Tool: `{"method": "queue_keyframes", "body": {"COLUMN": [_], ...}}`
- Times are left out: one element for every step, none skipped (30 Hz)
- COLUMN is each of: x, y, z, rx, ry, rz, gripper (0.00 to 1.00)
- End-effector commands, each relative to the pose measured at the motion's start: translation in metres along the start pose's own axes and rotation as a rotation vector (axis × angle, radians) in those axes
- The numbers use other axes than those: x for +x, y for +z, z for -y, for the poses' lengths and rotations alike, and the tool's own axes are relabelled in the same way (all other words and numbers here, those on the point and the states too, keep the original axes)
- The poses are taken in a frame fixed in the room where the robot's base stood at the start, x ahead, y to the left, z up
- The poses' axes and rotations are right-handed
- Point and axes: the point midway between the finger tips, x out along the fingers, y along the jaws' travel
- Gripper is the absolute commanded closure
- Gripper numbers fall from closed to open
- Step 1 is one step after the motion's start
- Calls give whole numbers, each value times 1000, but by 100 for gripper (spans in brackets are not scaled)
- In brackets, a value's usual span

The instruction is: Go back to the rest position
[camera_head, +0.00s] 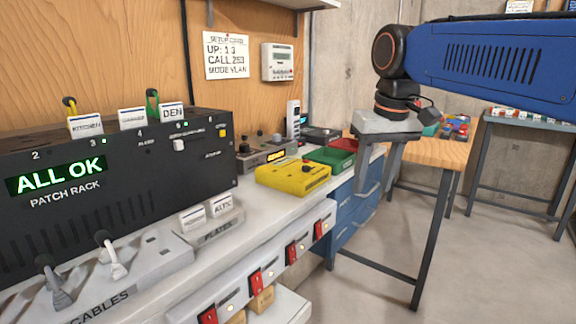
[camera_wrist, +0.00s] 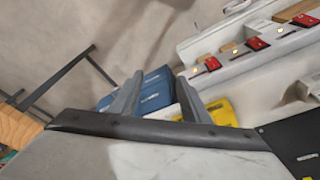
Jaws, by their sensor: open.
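My gripper (camera_head: 378,190) hangs at the end of my blue arm, at the right in the head view. Its two grey fingers point down and stand apart with nothing between them. In the wrist view the fingers of my gripper (camera_wrist: 158,100) also show, spread, with the blue drawer unit (camera_wrist: 150,92) beyond. In the head view the gripper is in front of the blue drawers (camera_head: 352,215) and the wooden table, right of the bench. I cannot tell how far it is from them.
A black patch rack (camera_head: 110,165) reading ALL OK stands on the white bench (camera_head: 245,208). A yellow box (camera_head: 293,177), green tray (camera_head: 330,156) and red tray (camera_head: 345,145) lie nearer the gripper. A wooden table (camera_head: 440,153) stands behind. The floor (camera_head: 480,270) at right is clear.

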Motion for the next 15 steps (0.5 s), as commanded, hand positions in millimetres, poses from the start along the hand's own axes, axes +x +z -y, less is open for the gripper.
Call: {"method": "queue_keyframes", "body": {"x": [8, 14, 21, 27, 33, 42, 48, 55, 64, 71, 78, 88, 96, 104, 115], "y": [18, 27, 40, 49, 58, 70, 80, 89, 102, 112, 121, 134, 144, 153, 166], "z": [-9, -13, -18, -22, -26, -31, -34, -37, -41, -44, -47, -50, -52, -55, -57], "rx": [16, 25, 35, 43, 51, 61, 69, 77, 87, 95, 102, 112, 120, 128, 138], "ry": [4, 5, 8, 10, 12, 15, 18, 20, 24, 26, 29, 33, 36, 39, 43], "rz": [-13, -21, -32, -40, -48, -58, -67, -75, -85, -94, -101, -111, -120, -127, -138], "gripper": [57, 57, 57, 57, 57, 57, 57, 57, 57, 57, 57, 57, 57, 57, 57]}}
